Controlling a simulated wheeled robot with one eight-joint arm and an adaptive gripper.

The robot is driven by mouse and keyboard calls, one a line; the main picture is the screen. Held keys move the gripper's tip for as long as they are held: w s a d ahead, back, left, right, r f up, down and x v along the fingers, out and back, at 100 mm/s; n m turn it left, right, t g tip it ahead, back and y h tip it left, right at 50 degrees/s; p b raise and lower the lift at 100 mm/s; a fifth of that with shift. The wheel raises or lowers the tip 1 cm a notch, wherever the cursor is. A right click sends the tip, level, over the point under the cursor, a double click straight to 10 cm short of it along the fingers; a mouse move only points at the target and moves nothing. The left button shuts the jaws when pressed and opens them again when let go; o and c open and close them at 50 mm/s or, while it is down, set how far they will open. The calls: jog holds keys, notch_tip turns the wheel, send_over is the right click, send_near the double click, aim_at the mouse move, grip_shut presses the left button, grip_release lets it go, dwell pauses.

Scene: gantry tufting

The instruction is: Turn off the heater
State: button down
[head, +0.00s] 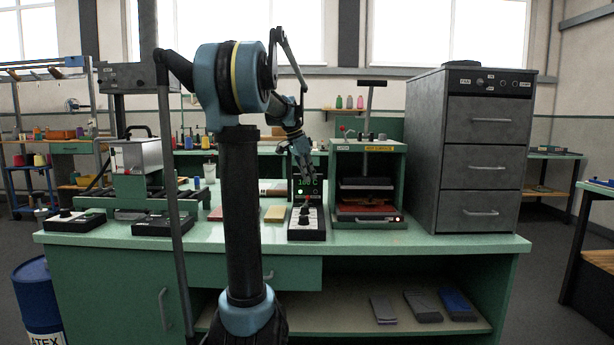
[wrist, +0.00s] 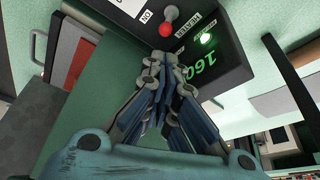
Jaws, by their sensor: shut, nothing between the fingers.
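The heater control box (head: 306,184) stands on the green bench, its display glowing green. A toggle switch with a red tip (wrist: 165,29) stands out from the panel beside the HEATER label (wrist: 188,30). An ON label (wrist: 146,15) is to its left. My gripper (wrist: 166,60) is shut and empty, its fingertips just below the red tip in the picture. In the head view my gripper (head: 304,160) is above and in front of the box. Whether it touches the switch I cannot tell.
A control pad with a knob (head: 306,233) lies before the box. A press (head: 367,185) stands close on the right, then a grey drawer cabinet (head: 482,150). Two more control pads (head: 165,223) lie on the left. The bench front edge (head: 450,245) is clear.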

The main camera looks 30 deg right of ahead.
aim_at(307, 201)
jog(key=x, duration=0.6)
jog(key=shift+s+d+f, duration=0.1)
jog(key=shift+d+f, duration=0.05)
jog(key=shift+f, duration=0.25)
